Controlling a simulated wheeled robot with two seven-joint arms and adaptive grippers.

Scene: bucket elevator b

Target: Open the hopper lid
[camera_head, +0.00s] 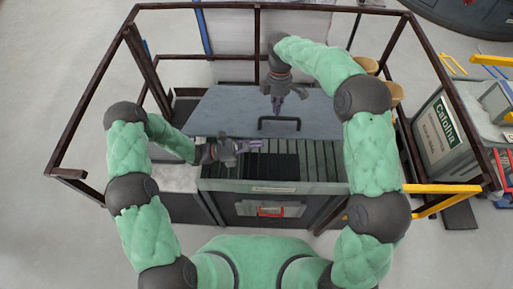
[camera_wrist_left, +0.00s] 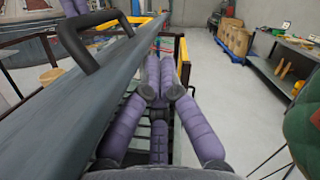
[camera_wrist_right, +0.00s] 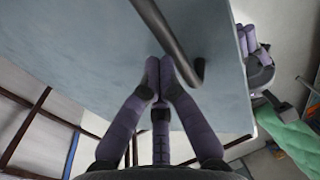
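The hopper lid (camera_head: 225,112) is a flat grey-blue panel with a black bar handle (camera_head: 279,124) near its front edge. The left wrist view shows the lid (camera_wrist_left: 75,95) in profile, tilted, with a gap below its edge and the handle (camera_wrist_left: 75,40) on its upper face. My left gripper (camera_head: 258,144) is just in front of the lid's front edge, its fingers together and empty. My right gripper (camera_head: 278,103) is above the lid behind the handle. Its fingers (camera_wrist_right: 159,65) are together beside the handle (camera_wrist_right: 170,40), with nothing visible between them; contact is unclear.
Below the lid, the slatted hopper grate (camera_head: 225,165) shows, with a dark patch (camera_head: 272,167). A brown frame (camera_head: 75,130) surrounds the hopper. A yellow bar (camera_head: 440,189) and a grey labelled box (camera_head: 440,130) stand at the right. Floor at the left is clear.

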